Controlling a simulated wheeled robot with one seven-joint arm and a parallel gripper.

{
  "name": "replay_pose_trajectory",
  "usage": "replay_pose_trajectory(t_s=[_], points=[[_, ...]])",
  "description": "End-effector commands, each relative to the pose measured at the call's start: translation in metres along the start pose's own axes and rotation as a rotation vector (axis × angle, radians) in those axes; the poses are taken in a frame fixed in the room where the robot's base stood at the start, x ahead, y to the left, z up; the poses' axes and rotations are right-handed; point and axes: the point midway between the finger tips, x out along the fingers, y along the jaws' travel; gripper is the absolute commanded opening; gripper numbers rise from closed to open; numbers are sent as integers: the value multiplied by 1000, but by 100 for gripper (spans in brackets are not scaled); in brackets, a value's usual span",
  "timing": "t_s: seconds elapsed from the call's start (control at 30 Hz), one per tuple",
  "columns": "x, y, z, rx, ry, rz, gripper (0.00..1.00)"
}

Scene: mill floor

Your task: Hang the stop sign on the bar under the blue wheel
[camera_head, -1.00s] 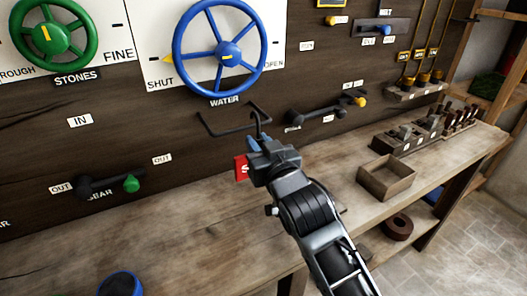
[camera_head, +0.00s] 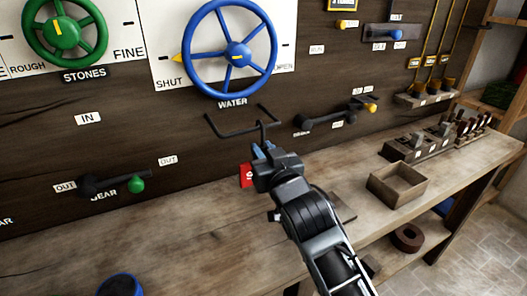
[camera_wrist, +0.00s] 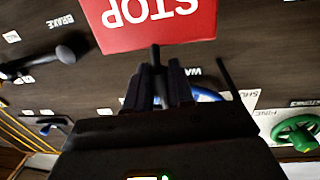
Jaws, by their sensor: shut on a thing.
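The stop sign is a red plate with white letters. It shows large and upside down at the top of the wrist view (camera_wrist: 150,22), and as a small red patch (camera_head: 246,176) left of my gripper in the head view. My gripper (camera_head: 263,152) is shut on the sign's dark stem, which shows between the fingers in the wrist view. The black bar (camera_head: 235,134) sticks out from the wall under the blue wheel (camera_head: 190,60). A thin dark upright piece stands between my gripper and the bar; I cannot tell whether it touches the bar.
A wooden bench (camera_head: 190,245) runs below the panel, with an open wooden box (camera_head: 397,183) at right and a blue-rimmed pot (camera_head: 121,285) at front left. The brake lever (camera_head: 335,118) and gear lever (camera_head: 112,185) flank the bar.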

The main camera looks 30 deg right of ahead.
Motion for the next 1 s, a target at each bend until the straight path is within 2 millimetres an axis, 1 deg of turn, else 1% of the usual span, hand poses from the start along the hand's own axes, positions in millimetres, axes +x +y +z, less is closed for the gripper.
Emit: replay_pose_trajectory(t_s=[0.03, 0.07, 0.33, 0.57, 0.67, 0.77, 1.0], points=[[0, 0, 0, 0, 0, 0, 0], [0, 0, 0, 0, 0, 0, 25], [0, 0, 0, 0, 0, 0, 51], [0, 0, 0, 0, 0, 0, 52], [-5, 0, 1, 0, -1, 0, 52], [-16, 0, 2, 1, -2, 0, 52], [-56, 0, 1, 2, 0, 0, 52]])
